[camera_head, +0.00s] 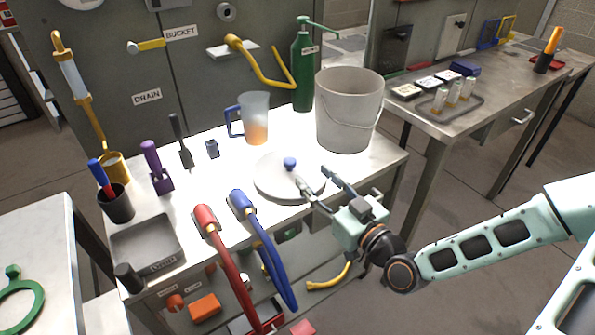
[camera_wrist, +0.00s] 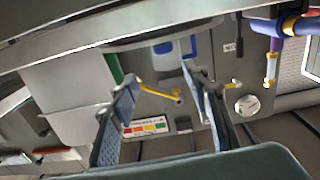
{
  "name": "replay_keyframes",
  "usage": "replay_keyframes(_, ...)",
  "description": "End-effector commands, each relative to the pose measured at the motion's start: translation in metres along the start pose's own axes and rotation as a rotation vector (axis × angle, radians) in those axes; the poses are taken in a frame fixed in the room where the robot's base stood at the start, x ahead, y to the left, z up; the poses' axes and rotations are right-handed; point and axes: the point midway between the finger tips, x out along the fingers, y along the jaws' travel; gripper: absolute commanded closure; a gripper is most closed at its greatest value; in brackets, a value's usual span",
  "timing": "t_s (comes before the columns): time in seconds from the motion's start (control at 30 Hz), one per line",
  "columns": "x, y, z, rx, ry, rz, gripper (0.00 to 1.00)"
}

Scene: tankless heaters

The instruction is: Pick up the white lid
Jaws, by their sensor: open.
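The white lid (camera_head: 268,187) is a flat round disc with a blue knob (camera_head: 290,162) on top. It lies on the bright workbench in front of the grey bucket. My gripper (camera_head: 313,187) is open and empty at the lid's right side, its two fingers pointing towards the knob. One finger overlaps the lid in the head view; I cannot tell whether it touches. In the wrist view my open gripper (camera_wrist: 158,90) shows both fingers apart with nothing between them. That view looks upside down, with the lid (camera_wrist: 130,42) seen nearly edge-on near the top.
The bucket (camera_head: 345,115) stands behind my gripper. A pitcher (camera_head: 256,118) and a green pump bottle (camera_head: 302,75) stand behind the lid. Blue (camera_head: 262,235) and red (camera_head: 222,255) hose handles lie at the front left. The bench's right front edge is close below my wrist.

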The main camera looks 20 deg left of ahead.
Motion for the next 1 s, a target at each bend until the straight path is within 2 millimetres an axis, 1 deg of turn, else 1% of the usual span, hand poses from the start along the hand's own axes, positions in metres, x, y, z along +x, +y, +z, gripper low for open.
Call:
replay_keyframes(0.03, -0.003, -0.006, 0.003, 0.020, 0.001, -0.013, 0.57)
replay_keyframes(0.07, -0.002, -0.009, 0.004, 0.026, 0.002, -0.017, 0.57)
replay_keyframes(0.13, 0.004, -0.012, 0.004, 0.033, 0.003, -0.024, 0.57)
replay_keyframes(0.3, 0.033, -0.012, 0.005, 0.031, 0.003, -0.024, 0.57)
replay_keyframes(0.4, 0.045, -0.012, 0.005, 0.030, 0.002, -0.023, 0.57)
replay_keyframes(0.57, 0.056, -0.011, 0.007, 0.031, 0.000, -0.021, 0.57)
replay_keyframes(0.77, 0.085, -0.011, 0.014, 0.032, 0.002, -0.021, 0.57)
replay_keyframes(0.83, 0.094, -0.011, 0.013, 0.030, 0.000, -0.022, 0.57)
replay_keyframes(0.9, 0.100, -0.011, 0.012, 0.028, 0.001, -0.021, 0.57)
replay_keyframes(1.0, 0.103, -0.011, 0.012, 0.029, 0.000, -0.021, 0.57)
